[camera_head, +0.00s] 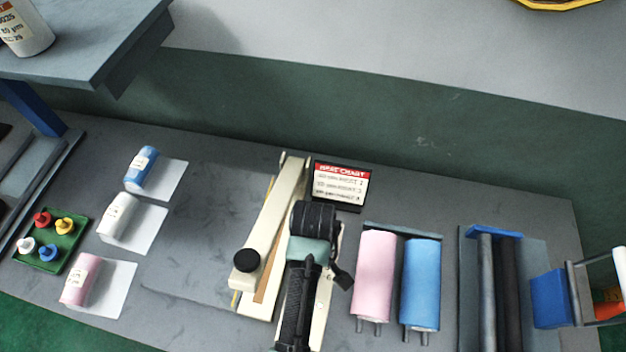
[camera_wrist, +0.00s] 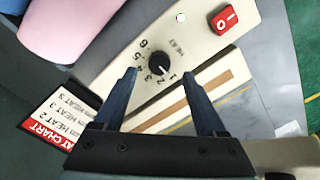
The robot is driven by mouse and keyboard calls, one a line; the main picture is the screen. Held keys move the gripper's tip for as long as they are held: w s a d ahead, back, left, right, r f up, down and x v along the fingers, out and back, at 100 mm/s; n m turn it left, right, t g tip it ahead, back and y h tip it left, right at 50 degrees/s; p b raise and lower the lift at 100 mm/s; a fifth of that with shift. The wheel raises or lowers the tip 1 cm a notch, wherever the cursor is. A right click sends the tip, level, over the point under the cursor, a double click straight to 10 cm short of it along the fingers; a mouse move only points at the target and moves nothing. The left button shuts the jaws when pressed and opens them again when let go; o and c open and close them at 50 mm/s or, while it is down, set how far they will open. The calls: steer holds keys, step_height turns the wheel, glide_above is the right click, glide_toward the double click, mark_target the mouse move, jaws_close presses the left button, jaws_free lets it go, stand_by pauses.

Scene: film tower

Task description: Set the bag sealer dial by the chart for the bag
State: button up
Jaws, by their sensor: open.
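The bag sealer (camera_head: 268,225) is a long cream unit with a black knob on its arm, partly hidden by my arm in the head view. Its black heat dial (camera_wrist: 160,63) shows in the wrist view, with numbers 1 to 6 around it; I cannot tell its pointer setting for sure. My gripper (camera_wrist: 160,76) is open, its two dark fingers either side of the dial in the picture; contact is not clear. The heat chart (camera_head: 340,187) stands behind the sealer, and its heat lines show partly in the wrist view (camera_wrist: 52,122). Which bag is meant is not clear.
Blue (camera_head: 142,168), white (camera_head: 117,214) and pink (camera_head: 81,279) small rolls lie on pale sheets at left. A red switch (camera_wrist: 224,18) sits near the dial.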

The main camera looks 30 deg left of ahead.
steer(key=shift+w+f, duration=0.1)
steer(key=shift+f, duration=2.15)
jaws_close()
